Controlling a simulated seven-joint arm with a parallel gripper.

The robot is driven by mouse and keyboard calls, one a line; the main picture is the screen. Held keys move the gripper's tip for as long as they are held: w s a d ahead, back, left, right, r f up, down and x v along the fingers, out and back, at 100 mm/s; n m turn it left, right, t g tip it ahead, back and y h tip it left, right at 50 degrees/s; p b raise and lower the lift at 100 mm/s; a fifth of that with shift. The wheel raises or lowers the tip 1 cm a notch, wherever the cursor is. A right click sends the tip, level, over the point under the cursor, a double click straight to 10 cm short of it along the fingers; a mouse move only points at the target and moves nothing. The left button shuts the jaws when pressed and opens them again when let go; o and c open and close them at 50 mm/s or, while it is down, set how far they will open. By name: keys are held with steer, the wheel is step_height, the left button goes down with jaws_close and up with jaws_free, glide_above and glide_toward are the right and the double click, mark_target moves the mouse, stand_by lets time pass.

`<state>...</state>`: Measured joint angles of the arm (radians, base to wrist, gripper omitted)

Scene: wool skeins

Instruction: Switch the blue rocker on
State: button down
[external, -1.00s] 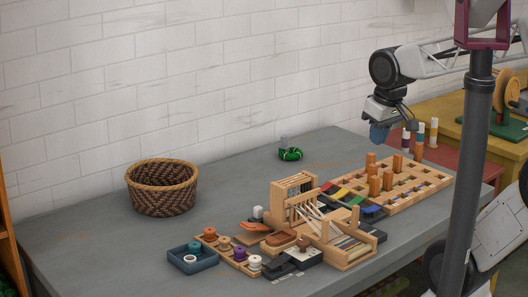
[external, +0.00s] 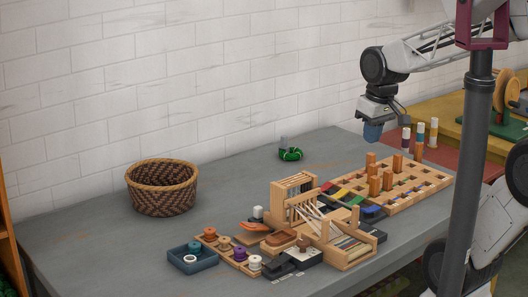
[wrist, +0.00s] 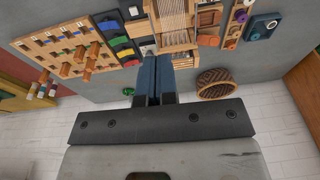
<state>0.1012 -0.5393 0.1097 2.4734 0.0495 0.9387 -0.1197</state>
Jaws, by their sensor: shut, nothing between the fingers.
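The blue rocker (external: 371,210) is at the near end of a dark panel with a row of coloured rockers, between the loom and the peg board. In the wrist view the blue rocker (wrist: 108,26) shows at the top, left of the loom. Its on or off position is too small to tell. My gripper (external: 373,134) is shut and empty, with blue fingertips, raised above the table behind the peg board. In the wrist view the fingers (wrist: 157,64) point toward the loom, to the right of and below the blue rocker.
The wooden peg board (external: 435,184) with upright pegs stands right of the panel. The wooden loom (external: 347,262) is close on its left. A woven basket (external: 162,190), a blue tray (external: 193,266) and a green object (external: 290,154) lie farther left.

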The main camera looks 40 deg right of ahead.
steer(key=w+d+f+g+y, duration=0.1)
steer(key=w+d+f+y, duration=0.1)
steer(key=w+d+f, duration=0.55)
steer(key=y, duration=0.1)
glide_above(367, 209)
steer(key=d, duration=0.4)
step_height(367, 209, down, 8)
steer(key=shift+s+r+g, duration=0.15)
steer(key=shift+r+g, duration=0.1)
steer(key=shift+g, duration=0.15)
steer(key=shift+d, duration=0.1)
steer(key=x, duration=1.4)
steer(key=shift+a+r, duration=0.1)
steer(key=shift+a, duration=0.15)
steer(key=shift+a+f, duration=0.15)
steer(key=shift+f, duration=0.1)
